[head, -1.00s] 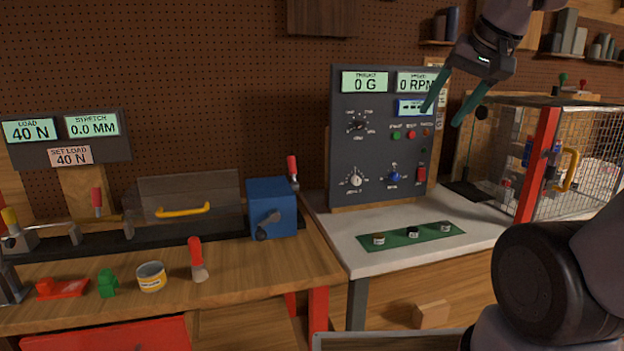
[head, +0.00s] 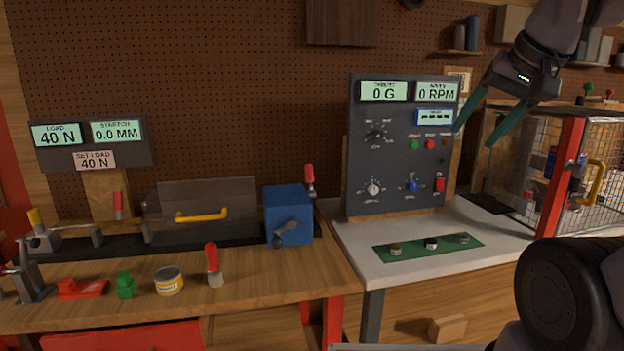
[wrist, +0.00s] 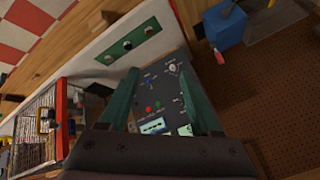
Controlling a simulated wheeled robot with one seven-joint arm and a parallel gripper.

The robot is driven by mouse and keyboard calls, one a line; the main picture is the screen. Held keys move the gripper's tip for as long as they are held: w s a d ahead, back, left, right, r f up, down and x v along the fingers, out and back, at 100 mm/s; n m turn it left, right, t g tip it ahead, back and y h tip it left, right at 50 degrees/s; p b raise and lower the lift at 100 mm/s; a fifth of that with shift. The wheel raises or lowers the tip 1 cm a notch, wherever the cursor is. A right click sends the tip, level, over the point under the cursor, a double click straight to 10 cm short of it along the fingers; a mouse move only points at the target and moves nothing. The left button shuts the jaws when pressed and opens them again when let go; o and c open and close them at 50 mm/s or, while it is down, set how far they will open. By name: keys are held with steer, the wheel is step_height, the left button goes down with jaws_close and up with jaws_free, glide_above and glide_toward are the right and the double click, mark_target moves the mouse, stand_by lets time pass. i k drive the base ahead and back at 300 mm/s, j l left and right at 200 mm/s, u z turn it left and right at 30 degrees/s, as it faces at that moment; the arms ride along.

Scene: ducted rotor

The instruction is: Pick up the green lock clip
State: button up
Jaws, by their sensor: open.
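A small green clip (head: 126,286) sits on the wooden bench at the left in the head view, between a red piece and a yellow-banded tin. It is small, so its details are hard to tell. My gripper (head: 474,138) is at the upper right, in front of the panel's right edge, far from the green clip. Its two green fingers are spread apart with nothing between them. In the wrist view my gripper (wrist: 160,90) points towards the control panel, and the green clip does not show there.
On the wooden bench (head: 265,286) are a red piece (head: 80,288), a tin (head: 169,281) and a red-handled tool (head: 213,265). A blue box (head: 288,215) stands behind. A control panel (head: 395,155), a green mat (head: 470,241) and a mesh cage (head: 600,195) are to the right.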

mark_target(126, 283)
steer(key=u, duration=1.75)
steer(key=i+j+z, duration=0.2)
steer(key=i+l, duration=0.05)
steer(key=i, duration=0.05)
